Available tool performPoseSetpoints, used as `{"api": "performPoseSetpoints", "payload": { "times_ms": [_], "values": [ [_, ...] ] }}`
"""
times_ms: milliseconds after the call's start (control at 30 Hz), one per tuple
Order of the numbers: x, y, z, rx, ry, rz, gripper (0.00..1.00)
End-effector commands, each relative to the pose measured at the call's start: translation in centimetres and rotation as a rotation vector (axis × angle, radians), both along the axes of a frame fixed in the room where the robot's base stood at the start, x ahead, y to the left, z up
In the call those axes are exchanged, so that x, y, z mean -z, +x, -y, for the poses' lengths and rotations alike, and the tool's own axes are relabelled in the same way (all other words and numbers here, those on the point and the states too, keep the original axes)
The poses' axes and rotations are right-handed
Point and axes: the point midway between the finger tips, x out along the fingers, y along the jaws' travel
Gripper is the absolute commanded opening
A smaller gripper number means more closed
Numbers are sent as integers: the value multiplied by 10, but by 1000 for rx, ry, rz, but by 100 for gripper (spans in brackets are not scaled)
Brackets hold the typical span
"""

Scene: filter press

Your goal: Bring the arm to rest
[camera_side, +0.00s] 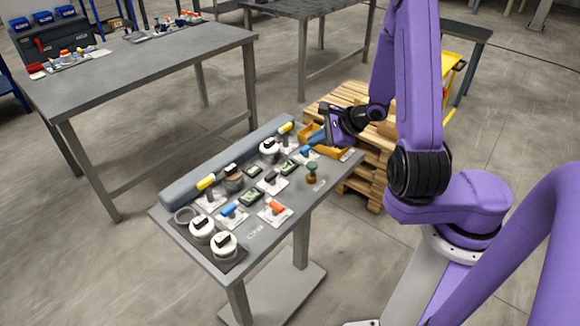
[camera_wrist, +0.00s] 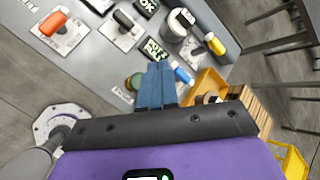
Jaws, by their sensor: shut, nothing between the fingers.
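My gripper (camera_side: 316,137) is above the far right end of the grey panel table (camera_side: 255,236), near a yellow-orange tray (camera_side: 318,151). Its blue fingers also show in the wrist view (camera_wrist: 157,84), closed together with nothing between them. My purple arm reaches in from the right in the side view. In the wrist view a green round knob (camera_wrist: 134,82) is just left of the fingers, partly hidden by them. A blue-handled lever (camera_wrist: 182,73) is just right of the fingers. The gripper appears apart from the panel, though its exact height is hard to tell.
The panel holds several levers, including an orange-handled one (camera_side: 275,207), small green displays (camera_side: 251,197) and white round pots (camera_side: 224,246). A grey roll (camera_side: 180,190) lies along its back edge. A wooden pallet stack (camera_side: 347,97) stands behind the gripper. Another grey table (camera_side: 150,67) is at left.

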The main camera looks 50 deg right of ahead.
Motion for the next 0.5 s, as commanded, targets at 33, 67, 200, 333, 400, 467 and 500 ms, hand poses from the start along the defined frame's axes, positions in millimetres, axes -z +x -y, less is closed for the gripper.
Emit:
{"api": "performPoseSetpoints", "payload": {
  "times_ms": [33, 67, 200, 333, 400, 467, 500],
  "values": [
    [0, 0, 0, 0, 0, 0, 0],
    [0, 0, 0, 0, 0, 0, 0],
    [0, 0, 0, 0, 0, 0, 0],
    [-2, 4, -4, -23, -3, 4, 0],
    [-6, 9, -11, -68, -8, 9, 0],
    [-10, 16, -21, -124, -12, 15, 0],
    [-14, 21, -29, -168, -16, 20, 0]
  ]
}}
